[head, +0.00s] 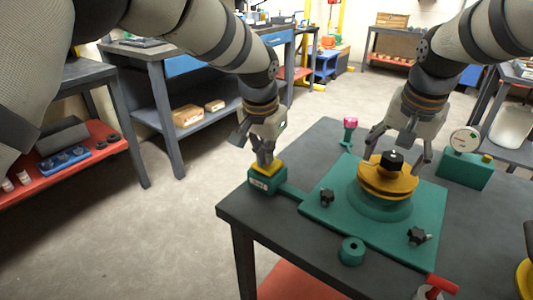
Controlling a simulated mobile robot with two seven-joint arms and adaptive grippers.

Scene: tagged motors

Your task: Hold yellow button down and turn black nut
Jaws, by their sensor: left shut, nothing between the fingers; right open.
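The yellow button (277,170) sits on a small green box (266,183) at the left corner of the dark table. My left gripper (267,166) is shut, pointing down with its fingertips at the top of the yellow button; whether they press it down I cannot tell. The black nut (392,160) stands on top of an orange round disc (386,181) on a green base plate (318,224). My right gripper (393,167) is open above the disc, its fingers on either side of the black nut and apart from it.
Black knobs (327,197) and (418,236) stand on the green plate. A green ring (351,251), a pink-topped post (350,123), a gauge on a green box (464,141) and a red-handled item (441,284) are around it. The table's left front edge is bare.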

